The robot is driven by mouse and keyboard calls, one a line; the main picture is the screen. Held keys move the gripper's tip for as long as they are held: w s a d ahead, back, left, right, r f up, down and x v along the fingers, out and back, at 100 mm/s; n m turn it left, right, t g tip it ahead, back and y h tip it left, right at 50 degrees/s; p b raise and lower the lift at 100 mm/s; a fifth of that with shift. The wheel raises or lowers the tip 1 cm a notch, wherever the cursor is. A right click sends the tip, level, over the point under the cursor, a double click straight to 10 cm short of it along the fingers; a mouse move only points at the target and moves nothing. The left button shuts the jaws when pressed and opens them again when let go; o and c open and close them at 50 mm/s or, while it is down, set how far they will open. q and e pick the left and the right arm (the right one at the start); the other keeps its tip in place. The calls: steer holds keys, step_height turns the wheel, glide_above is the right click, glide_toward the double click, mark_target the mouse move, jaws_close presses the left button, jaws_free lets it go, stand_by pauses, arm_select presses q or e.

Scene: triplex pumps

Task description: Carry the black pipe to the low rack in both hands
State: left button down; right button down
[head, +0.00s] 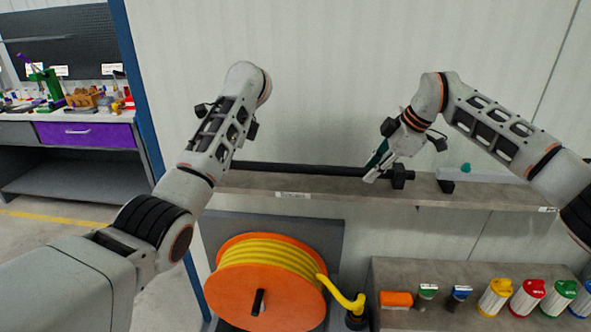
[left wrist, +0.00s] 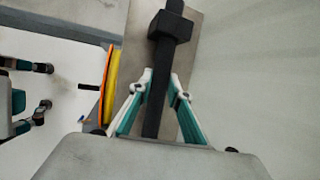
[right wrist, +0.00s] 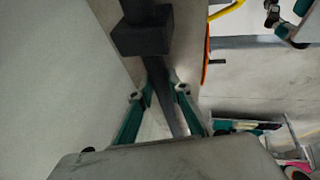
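The black pipe (head: 300,168) lies level along the back of the grey wall shelf (head: 330,189), by the wall. I cannot tell whether it touches the shelf. My right gripper (head: 373,172) points down at its right part, one finger each side, beside a black block (head: 401,174). In the right wrist view, its fingertips (right wrist: 161,90) sit close against the pipe. My left gripper is hidden behind my left forearm in the head view. In the left wrist view, its fingertips (left wrist: 161,80) close on the pipe near another black block (left wrist: 170,27). I cannot identify the low rack.
Below the shelf stand an orange reel of yellow hose (head: 265,275) and a lower grey shelf (head: 440,268) with several coloured containers. A separate black block (head: 446,186) and a pale bar (head: 490,176) lie right of the pipe. A workbench (head: 85,135) is far left.

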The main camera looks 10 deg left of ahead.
arm_select(q)
steer(key=shift+w+r, duration=0.1)
steer(key=shift+r, duration=0.05)
arm_select(e)
steer(key=shift+r, duration=0.2)
